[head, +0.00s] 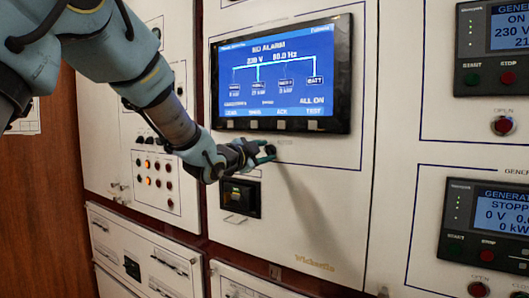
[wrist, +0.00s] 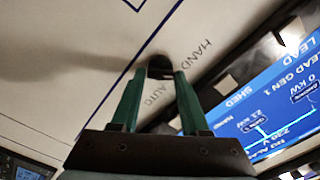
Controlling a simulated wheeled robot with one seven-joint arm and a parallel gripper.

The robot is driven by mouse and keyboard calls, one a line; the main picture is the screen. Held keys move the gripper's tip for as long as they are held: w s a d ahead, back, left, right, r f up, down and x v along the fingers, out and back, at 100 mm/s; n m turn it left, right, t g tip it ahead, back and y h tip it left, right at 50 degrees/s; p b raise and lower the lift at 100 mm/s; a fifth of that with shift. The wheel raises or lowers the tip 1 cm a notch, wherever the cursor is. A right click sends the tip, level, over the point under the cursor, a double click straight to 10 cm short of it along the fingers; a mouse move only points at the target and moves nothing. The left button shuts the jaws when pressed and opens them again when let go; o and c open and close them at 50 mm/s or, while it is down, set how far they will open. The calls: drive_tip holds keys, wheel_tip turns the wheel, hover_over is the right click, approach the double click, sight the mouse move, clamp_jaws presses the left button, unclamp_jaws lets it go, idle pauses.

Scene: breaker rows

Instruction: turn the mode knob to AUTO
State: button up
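The mode knob is a small dark knob on the white panel below the large blue screen. In the wrist view the knob (wrist: 160,66) is at the far end between my fingertips, with the printed words HAND and AUTO beside it. In the head view the knob (head: 271,149) is partly hidden by my gripper (head: 266,153). My gripper's two green fingers (wrist: 160,76) stand apart, one on each side of the knob. Whether they touch it is not clear. Which way the knob points cannot be made out.
The blue screen (head: 276,75) reads NO ALARM, with buttons along its lower edge. A black switch (head: 240,198) sits below my gripper. Indicator lights (head: 150,181) are to the left, and generator controllers (head: 490,225) to the right.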

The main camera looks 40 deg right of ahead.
clamp_jaws()
drive_tip(key=shift+f+m+b, duration=0.2)
drive_tip(key=shift+m+b, duration=0.1)
drive_tip(key=shift+b, duration=0.45)
drive_tip(key=m+b, duration=0.1)
drive_tip(key=b, duration=0.3)
drive_tip(key=shift+f+m, duration=0.25)
drive_tip(key=shift+m, duration=0.15)
drive_tip(key=m+b, duration=0.3)
drive_tip(key=b, duration=0.3)
drive_tip(key=shift+m, duration=0.3)
drive_tip(key=m+b, duration=0.4)
drive_tip(key=b, duration=0.2)
drive_tip(key=shift+r+m+b, duration=0.1)
drive_tip(key=shift+m+b, duration=1.35)
drive_tip(key=shift+m, duration=0.55)
